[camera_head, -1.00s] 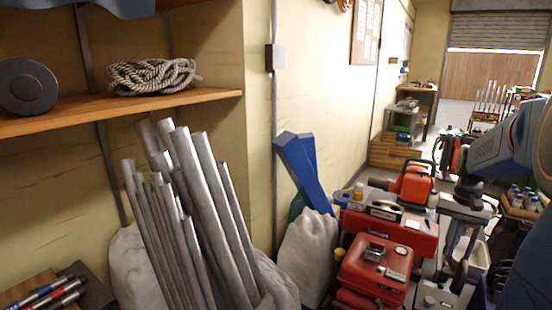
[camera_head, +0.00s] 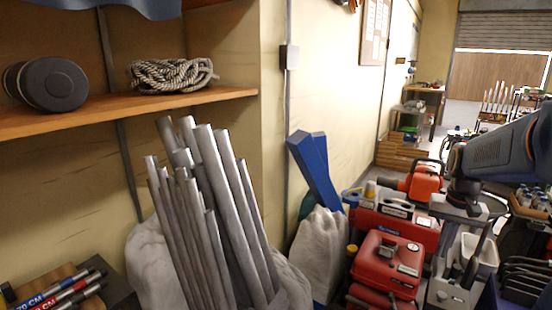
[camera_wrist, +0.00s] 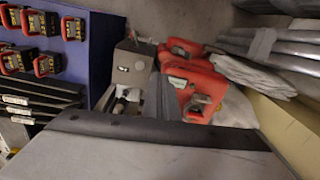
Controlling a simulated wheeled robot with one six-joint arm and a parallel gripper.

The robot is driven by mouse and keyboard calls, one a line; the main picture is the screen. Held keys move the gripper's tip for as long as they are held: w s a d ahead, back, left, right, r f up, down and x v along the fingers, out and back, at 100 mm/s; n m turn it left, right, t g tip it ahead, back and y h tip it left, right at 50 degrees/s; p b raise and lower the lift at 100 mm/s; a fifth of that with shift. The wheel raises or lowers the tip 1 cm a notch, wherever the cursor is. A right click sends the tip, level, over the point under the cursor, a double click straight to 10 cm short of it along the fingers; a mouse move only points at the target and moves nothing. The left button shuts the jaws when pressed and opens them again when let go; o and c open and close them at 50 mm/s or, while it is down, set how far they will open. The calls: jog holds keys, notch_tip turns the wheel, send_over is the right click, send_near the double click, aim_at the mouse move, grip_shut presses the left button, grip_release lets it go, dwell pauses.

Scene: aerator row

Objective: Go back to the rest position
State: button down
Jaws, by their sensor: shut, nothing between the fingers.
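My arm comes in from the right edge of the head view and ends in a dark wrist joint above the grey and red equipment. My gripper (camera_wrist: 163,95) shows as grey fingers at the middle of the wrist view, shut with nothing held. A broad grey surface fills the bottom of that view. Beyond the fingers are red containers (camera_wrist: 200,85) and a grey box (camera_wrist: 132,66). I cannot tell the exact gap between the fingers and these things.
Metal tubes (camera_head: 235,200) lean at the left, under a shelf (camera_head: 130,108) with rope (camera_head: 172,75). Blue beams (camera_head: 315,170) lean on the wall. Open floor shows at the far right back.

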jog(key=s+a+n+t, duration=0.4)
jog(key=s+a+n, duration=0.2)
jog(key=s+a, duration=1.2)
jog(key=shift+a+f, duration=0.15)
jog(key=shift+a, duration=0.7)
jog(key=shift+s, duration=0.1)
dwell(1.2)
